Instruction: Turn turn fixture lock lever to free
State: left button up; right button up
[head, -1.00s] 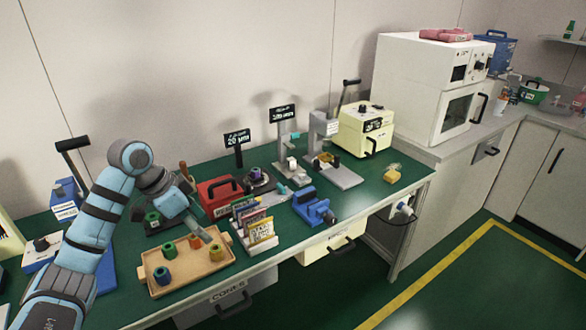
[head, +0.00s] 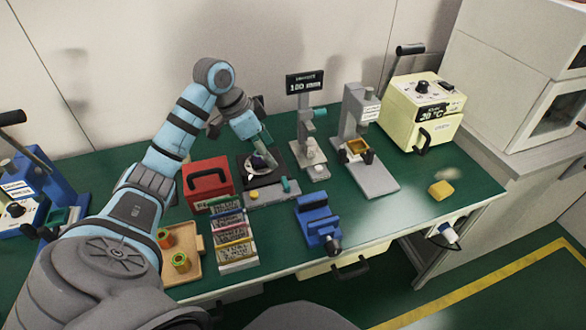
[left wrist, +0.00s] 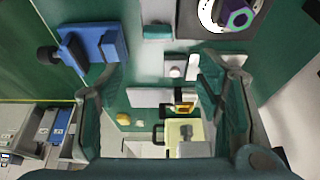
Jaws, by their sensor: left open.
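The fixture (head: 268,194) is a grey base in front of a dark plate with a round disc (head: 258,163). A small teal handle (head: 290,186), which looks like the lock lever, stands at its right end. In the left wrist view, a teal part (left wrist: 158,32) lies on a grey strip, beside the disc with a purple and green ring (left wrist: 238,18). My left gripper (head: 262,140) is above the disc's right side, open and empty; its fingers (left wrist: 160,62) are spread in the wrist view. I cannot tell the lever's lock position. My right gripper is out of view.
A red box (head: 207,186) and card rack (head: 233,240) stand left of the fixture. A blue vise (head: 318,222) is in front. A gauge stand (head: 312,155), grey stand (head: 368,175) and yellow oven (head: 420,112) stand right. The green bench is clear around the yellow sponge (head: 441,190).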

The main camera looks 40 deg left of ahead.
pick_arm(q)
jog(key=b, duration=0.1)
send_near(287, 181)
jog(key=b+x, duration=0.2)
jog(key=x, duration=0.7)
jog(key=shift+s+r, duration=0.1)
jog(key=shift+s, duration=0.05)
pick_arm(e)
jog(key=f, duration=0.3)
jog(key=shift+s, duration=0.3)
pick_arm(q)
jog(key=shift+c, duration=0.6)
